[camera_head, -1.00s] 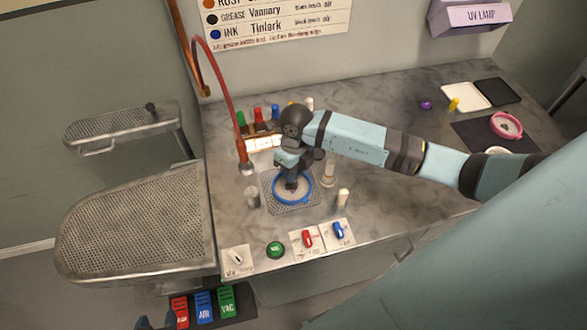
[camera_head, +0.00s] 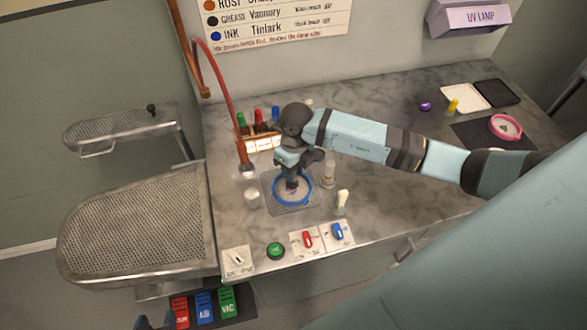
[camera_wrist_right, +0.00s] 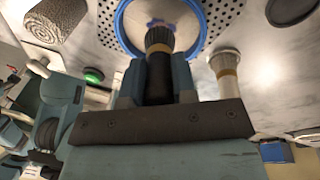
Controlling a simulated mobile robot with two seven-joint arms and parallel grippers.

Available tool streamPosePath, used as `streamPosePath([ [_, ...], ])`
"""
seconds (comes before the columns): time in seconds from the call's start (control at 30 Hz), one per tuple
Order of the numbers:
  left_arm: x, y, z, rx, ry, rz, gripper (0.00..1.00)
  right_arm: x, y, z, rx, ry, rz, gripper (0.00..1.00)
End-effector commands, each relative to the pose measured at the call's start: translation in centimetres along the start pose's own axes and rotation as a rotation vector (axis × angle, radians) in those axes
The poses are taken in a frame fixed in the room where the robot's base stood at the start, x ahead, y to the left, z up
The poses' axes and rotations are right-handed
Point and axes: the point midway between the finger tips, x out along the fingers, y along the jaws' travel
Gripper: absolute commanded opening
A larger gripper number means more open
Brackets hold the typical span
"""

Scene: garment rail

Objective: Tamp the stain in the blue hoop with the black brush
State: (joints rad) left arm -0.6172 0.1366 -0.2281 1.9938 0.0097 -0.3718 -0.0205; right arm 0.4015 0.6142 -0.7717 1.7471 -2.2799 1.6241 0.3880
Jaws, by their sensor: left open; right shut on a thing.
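The blue hoop (camera_head: 307,199) lies on a perforated plate (camera_head: 277,205) on the counter, with pale fabric inside; it also shows in the wrist view (camera_wrist_right: 125,28). A small blue stain (camera_wrist_right: 158,22) shows on the fabric at the brush tip. My right gripper (camera_head: 291,180) is over the hoop and shut on the black brush (camera_wrist_right: 159,78). The brush points at the fabric, its bristles (camera_wrist_right: 158,38) at the stain; I cannot tell whether they press on it.
A pale brush (camera_head: 342,198) and a bottle (camera_head: 329,174) stand right of the plate. A red hose (camera_head: 228,110) hangs at the left. A green button (camera_head: 275,250) and red and blue switches are along the front. The right part of the counter has free room.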

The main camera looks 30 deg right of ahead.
Motion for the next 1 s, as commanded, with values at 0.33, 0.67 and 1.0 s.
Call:
streamPosePath([
  [0.33,0.3,0.0,0.6,0.000,-0.004,0.001,0.56,0.5,-0.1,0.0,0.000,0.000,-0.001,0.02],
  [0.67,0.9,0.0,1.5,0.000,-0.005,0.001,0.56,1.9,-0.3,0.1,0.001,0.000,-0.001,0.02],
  [1.0,0.6,0.0,1.1,0.000,-0.005,0.001,0.56,1.3,-0.2,0.1,0.000,-0.001,-0.001,0.02],
])
